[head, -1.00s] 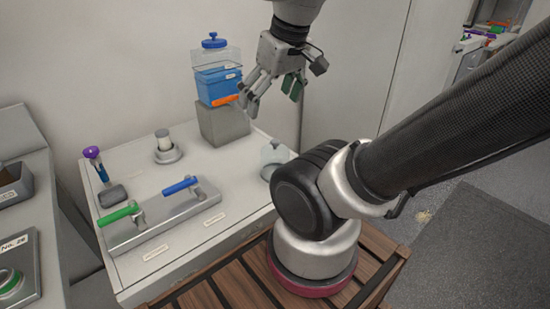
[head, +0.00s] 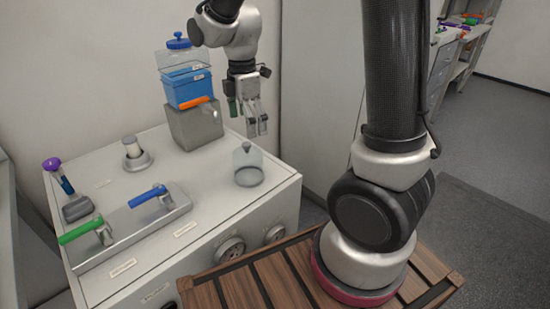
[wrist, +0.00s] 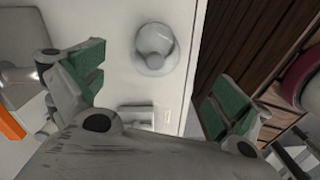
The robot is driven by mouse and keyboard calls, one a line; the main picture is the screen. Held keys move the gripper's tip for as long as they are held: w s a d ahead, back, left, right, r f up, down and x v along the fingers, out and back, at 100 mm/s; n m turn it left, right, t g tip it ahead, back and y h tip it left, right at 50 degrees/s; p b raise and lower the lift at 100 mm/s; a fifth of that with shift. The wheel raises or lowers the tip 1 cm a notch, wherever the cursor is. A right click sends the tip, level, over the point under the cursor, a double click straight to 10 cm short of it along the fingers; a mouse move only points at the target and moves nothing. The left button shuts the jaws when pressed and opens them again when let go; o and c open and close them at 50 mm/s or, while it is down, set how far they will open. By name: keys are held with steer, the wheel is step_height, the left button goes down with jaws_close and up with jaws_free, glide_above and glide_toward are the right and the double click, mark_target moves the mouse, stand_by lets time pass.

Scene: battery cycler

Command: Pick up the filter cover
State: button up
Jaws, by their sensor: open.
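The filter cover, which I take to be the clear dome with a small knob (head: 248,168), stands upright on the right part of the white bench top. In the wrist view the cover (wrist: 155,48) shows from above, beyond and between the finger pads. My gripper (head: 250,116) is open and empty, hanging above the cover with its fingers pointing down. It does not touch the cover. In the wrist view the green pads of my gripper (wrist: 151,90) are wide apart.
A white cylinder (head: 131,146) stands in a round base. A plate with blue (head: 148,196) and green (head: 80,230) handles lies in front. The bench top (head: 205,175) around the cover is clear.

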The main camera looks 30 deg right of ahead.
mark_target(247, 144)
steer(key=shift+w+d+r+n, duration=0.1)
steer(key=shift+w+n, duration=0.1)
steer(key=shift+n, duration=1.3)
steer(key=f, duration=0.7)
steer(key=shift+a+f, duration=0.4)
steer(key=shift+s, duration=0.15)
steer(key=c, duration=1.7)
